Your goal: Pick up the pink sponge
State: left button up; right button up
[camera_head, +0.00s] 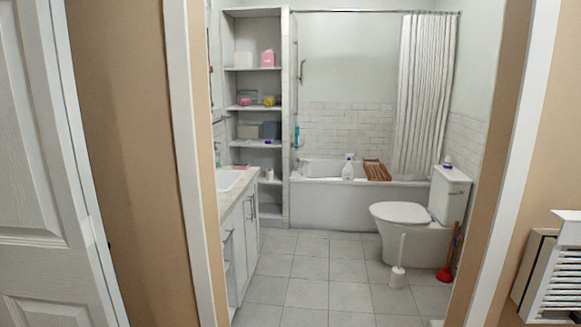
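I see several pinkish things in the head view, all small and far off through the doorway. A small pink item (245,101) lies on a middle shelf, beside a yellow item (269,101). A larger pink item (267,58) stands on the shelf above, right of a pale box. A thin pinkish thing (240,166) lies on the counter by the sink. I cannot tell for sure which one is the sponge. Neither of my grippers is in view.
A white door (35,190) stands at the left. The tall shelf unit (286,185) is at the back, past the sink cabinet (240,235). A bathtub (335,205), toilet (400,213) and red plunger (445,274) are to the right. The tiled floor (315,268) between is clear.

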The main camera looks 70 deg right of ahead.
aim_at(238, 166)
jog(key=z, duration=1.9)
jog(key=i+l+z, duration=0.25)
jog(key=i, duration=0.3)
jog(key=i+z, duration=0.3)
jog(key=i, duration=1.6)
jog(key=i+u, duration=0.1)
jog(key=i, duration=0.55)
jog(key=i+l+u, duration=0.1)
jog(key=i, duration=0.55)
jog(key=i+l+u, duration=0.1)
jog(key=i, duration=0.55)
jog(key=l, duration=0.1)
